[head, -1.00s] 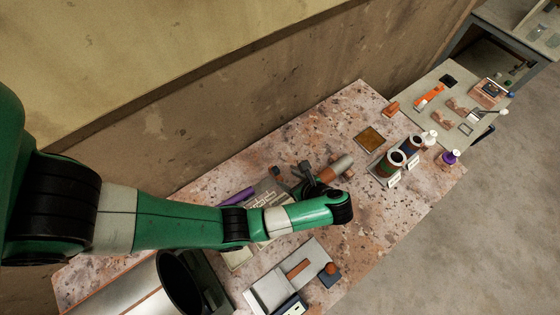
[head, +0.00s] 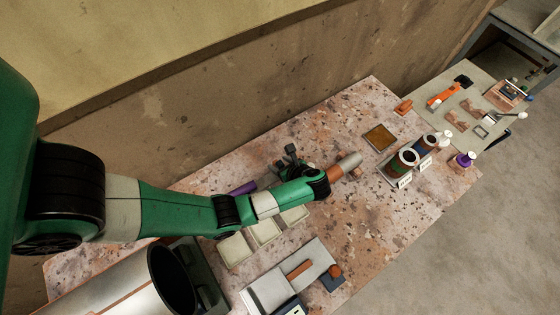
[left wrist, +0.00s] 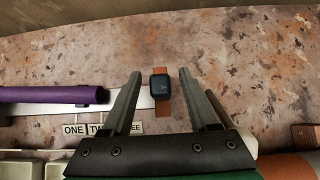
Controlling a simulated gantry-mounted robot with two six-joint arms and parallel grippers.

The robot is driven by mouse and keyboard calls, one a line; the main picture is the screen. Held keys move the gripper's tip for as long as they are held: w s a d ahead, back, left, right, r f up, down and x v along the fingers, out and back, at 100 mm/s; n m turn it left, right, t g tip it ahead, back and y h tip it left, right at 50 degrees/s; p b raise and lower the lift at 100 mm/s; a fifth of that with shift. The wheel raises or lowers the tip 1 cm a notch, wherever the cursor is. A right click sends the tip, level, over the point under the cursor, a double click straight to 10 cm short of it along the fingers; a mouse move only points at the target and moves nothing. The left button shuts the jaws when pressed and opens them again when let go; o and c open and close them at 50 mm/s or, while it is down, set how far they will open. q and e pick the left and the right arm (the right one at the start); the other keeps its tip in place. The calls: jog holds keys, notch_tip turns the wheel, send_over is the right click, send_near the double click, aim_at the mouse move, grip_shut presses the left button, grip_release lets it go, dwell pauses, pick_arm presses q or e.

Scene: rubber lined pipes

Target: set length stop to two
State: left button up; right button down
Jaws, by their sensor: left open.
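In the left wrist view a length stop (left wrist: 160,86), a dark block on an orange-brown base, sits across a pale rail (left wrist: 40,108) on the speckled bench. Labels ONE (left wrist: 73,130) and TWO (left wrist: 94,128) stand along the rail's near side. A third label (left wrist: 130,128), partly hidden by a finger, ends in EE. The stop is right of all three. My left gripper (left wrist: 160,76) is open, with one finger on each side of the stop and a gap to both. In the head view its arm (head: 285,195) hides most of the rail. My right gripper is not in view.
A purple tube (left wrist: 45,95) lies along the rail to the left. Cream trays (head: 235,250) lie in front of it. An orange and grey cylinder (head: 346,165) lies right of the gripper. Lined pipes (head: 403,160) stand farther right. Bare bench (left wrist: 240,50) lies beyond the stop.

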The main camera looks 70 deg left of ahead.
pick_arm(q)
grip_shut()
dwell(1.3)
